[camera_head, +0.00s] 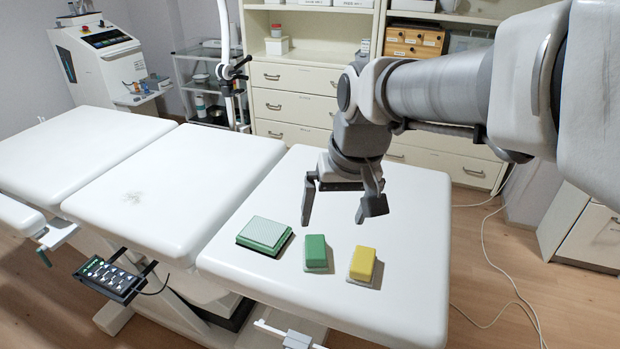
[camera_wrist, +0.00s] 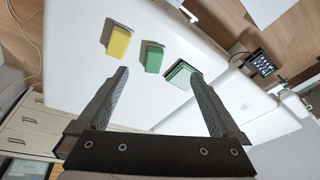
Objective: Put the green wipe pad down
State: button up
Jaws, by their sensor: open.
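The green wipe pad (camera_head: 316,252) lies on the right section of the white couch (camera_head: 400,290), between a flat light-green pad stack and a yellow pad. It also shows in the wrist view (camera_wrist: 153,57), beyond and between my fingertips. My gripper (camera_head: 338,215) is open and empty above the couch, a little behind and above the green pad, with nothing between its fingers. In the wrist view my gripper (camera_wrist: 160,80) has its two dark fingers spread wide.
The light-green pad stack (camera_head: 264,235) is left of the green pad and the yellow pad (camera_head: 363,263) right of it. A control panel (camera_head: 110,278) hangs at the front left edge. Bare couch surface surrounds the pads.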

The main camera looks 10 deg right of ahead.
jog(key=s+r+n+t, duration=0.1)
jog(key=s+t, duration=0.1)
jog(key=s, duration=0.8)
jog(key=shift+s+d+h, duration=0.15)
jog(key=shift+s+h, duration=0.25)
notch_tip(320, 180, up, 11)
jog(key=p, duration=1.1)
jog(key=m+g, duration=0.2)
jog(key=g, duration=0.3)
send_over(316, 248)
notch_tip(316, 248, down, 18)
notch_tip(316, 248, down, 17)
jog(key=shift+f+b, duration=0.1)
jog(key=shift+b, duration=0.5)
jog(key=c, duration=1.4)
